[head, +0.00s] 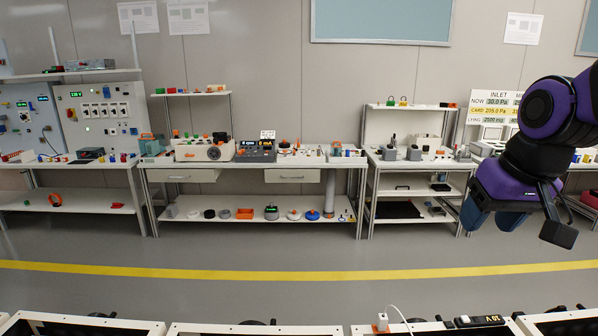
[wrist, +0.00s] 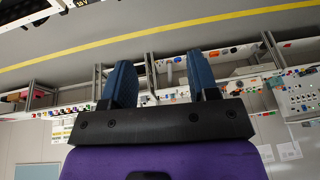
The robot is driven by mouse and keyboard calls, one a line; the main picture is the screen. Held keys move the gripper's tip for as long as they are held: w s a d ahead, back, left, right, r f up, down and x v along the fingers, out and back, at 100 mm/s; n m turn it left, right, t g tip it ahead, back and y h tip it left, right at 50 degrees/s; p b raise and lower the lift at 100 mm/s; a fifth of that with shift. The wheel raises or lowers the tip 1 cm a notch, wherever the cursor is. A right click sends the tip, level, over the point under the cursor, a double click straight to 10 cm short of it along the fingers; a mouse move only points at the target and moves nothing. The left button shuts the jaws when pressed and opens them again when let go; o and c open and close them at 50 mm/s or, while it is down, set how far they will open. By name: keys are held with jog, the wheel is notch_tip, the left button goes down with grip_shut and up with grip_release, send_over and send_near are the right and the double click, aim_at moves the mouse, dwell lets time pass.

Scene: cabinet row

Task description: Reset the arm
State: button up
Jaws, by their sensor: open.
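My purple and black arm reaches in from the right edge of the head view, bent downward. My gripper (head: 493,216) hangs in the air at the right, in front of the benches, with its blue fingers pointing down. In the wrist view the two blue fingers of my gripper (wrist: 163,82) stand apart with nothing between them. The gripper is open, empty and touches nothing that I can see. The wrist view shows the room upside down.
A middle bench (head: 250,163) with devices and a lower shelf stands along the wall. A panel bench (head: 80,165) is at left, another bench (head: 419,163) at right. A yellow floor line (head: 270,274) crosses clear floor. White-edged units (head: 255,329) line the bottom edge.

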jog(key=s+d+r+t, duration=0.1)
jog(key=s+r, duration=0.1)
jog(key=s, duration=0.8)
jog(key=shift+s+d+r+h, duration=0.25)
jog(key=shift+s+r+h, duration=0.1)
jog(key=shift+h, duration=0.05)
